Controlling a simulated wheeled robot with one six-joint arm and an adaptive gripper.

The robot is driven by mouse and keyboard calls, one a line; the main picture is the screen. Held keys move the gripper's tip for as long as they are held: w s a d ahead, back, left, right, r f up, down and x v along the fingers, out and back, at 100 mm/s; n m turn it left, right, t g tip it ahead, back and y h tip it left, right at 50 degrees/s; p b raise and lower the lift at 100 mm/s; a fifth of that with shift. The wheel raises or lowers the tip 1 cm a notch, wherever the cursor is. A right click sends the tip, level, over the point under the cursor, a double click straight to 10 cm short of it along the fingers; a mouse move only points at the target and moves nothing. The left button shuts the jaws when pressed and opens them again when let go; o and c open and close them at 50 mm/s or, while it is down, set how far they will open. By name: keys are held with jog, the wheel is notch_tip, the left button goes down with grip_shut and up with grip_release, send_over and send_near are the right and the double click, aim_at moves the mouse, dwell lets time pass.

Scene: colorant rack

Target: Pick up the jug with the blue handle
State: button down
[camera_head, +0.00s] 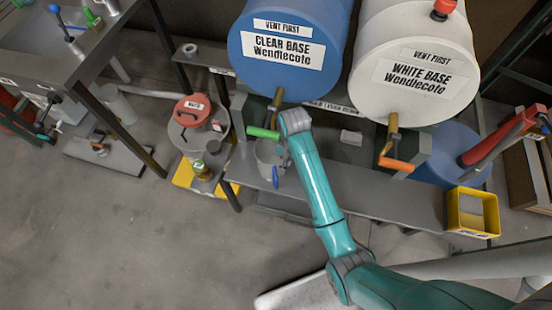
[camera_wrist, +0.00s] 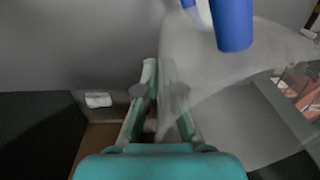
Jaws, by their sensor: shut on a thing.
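The jug (camera_head: 266,155) is a grey, see-through vessel with a blue handle (camera_head: 275,178). In the head view it stands at the front of the grey shelf, under the clear base drum's tap. In the wrist view the jug's pale wall (camera_wrist: 215,75) fills the middle and right, with the blue handle (camera_wrist: 232,25) at the top. My gripper (camera_wrist: 160,80) is shut on the jug at its wall, apart from the handle. In the head view my fingers are mostly hidden by my wrist. Whether the jug is lifted off the shelf I cannot tell.
A blue clear base drum (camera_head: 290,75) and a white base drum (camera_head: 415,95) hang above the shelf (camera_head: 395,200). A green tap handle (camera_head: 263,133) is close beside the jug. An orange tap handle (camera_head: 396,164) and yellow bin (camera_head: 458,210) are at right.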

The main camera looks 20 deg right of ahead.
jog(key=shift+r, duration=0.15)
jog(key=shift+r, duration=0.25)
jog(key=r, duration=0.2)
jog(key=shift+s+r, duration=0.2)
jog(key=shift+r, duration=0.2)
jog(key=s, duration=1.7)
jog(key=shift+s+d, duration=0.25)
jog(key=shift+d, duration=0.2)
jog(key=shift+f, duration=0.1)
